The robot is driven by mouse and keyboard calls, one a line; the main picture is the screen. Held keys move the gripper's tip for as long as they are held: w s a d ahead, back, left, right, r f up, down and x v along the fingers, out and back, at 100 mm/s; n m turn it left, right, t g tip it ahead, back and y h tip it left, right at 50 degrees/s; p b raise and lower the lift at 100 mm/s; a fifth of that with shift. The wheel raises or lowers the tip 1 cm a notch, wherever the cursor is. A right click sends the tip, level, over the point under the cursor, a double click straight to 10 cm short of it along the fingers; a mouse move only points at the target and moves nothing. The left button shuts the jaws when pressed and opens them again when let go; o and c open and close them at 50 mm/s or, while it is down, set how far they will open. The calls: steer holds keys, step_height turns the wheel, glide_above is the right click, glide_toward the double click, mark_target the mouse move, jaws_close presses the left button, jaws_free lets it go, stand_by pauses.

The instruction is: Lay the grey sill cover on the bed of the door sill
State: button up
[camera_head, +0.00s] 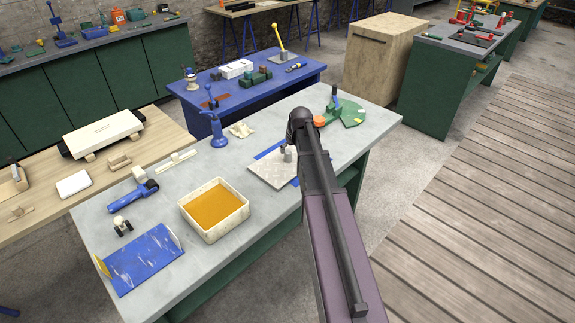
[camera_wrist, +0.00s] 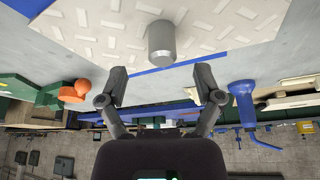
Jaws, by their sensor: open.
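A light grey plate with a raised tread pattern (camera_head: 270,172), which looks like the sill cover, lies on the grey workbench; it also fills the top of the wrist view (camera_wrist: 110,22). A short grey cylindrical knob (camera_wrist: 161,45) stands up from it. Blue strips (camera_head: 268,149) show along its edges, perhaps the bed of the door sill; I cannot tell how the plate sits on them. My gripper (camera_wrist: 162,82) is open and empty, its fingertips apart from the knob. In the head view my arm hides part of the plate's right side.
On the same bench (camera_head: 160,205) stand a cream bin of orange contents (camera_head: 215,208), a blue tray (camera_head: 141,260), a blue post (camera_head: 217,130) and a green fixture with an orange part (camera_head: 345,112). Bare bench top lies between the plate and bin.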

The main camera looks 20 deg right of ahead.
mark_target(289, 152)
steer(key=shift+w+f, duration=0.1)
steer(key=shift+f, duration=0.1)
stand_by(0.3)
steer(key=shift+w+b+x, duration=0.1)
steer(key=shift+b+x, duration=1.1)
steer(key=shift+x, duration=0.1)
steer(key=shift+w+b+x, duration=0.15)
steer(key=shift+b+x, duration=1.05)
steer(key=shift+x, duration=0.1)
steer(key=shift+a+r, duration=0.15)
jaws_close()
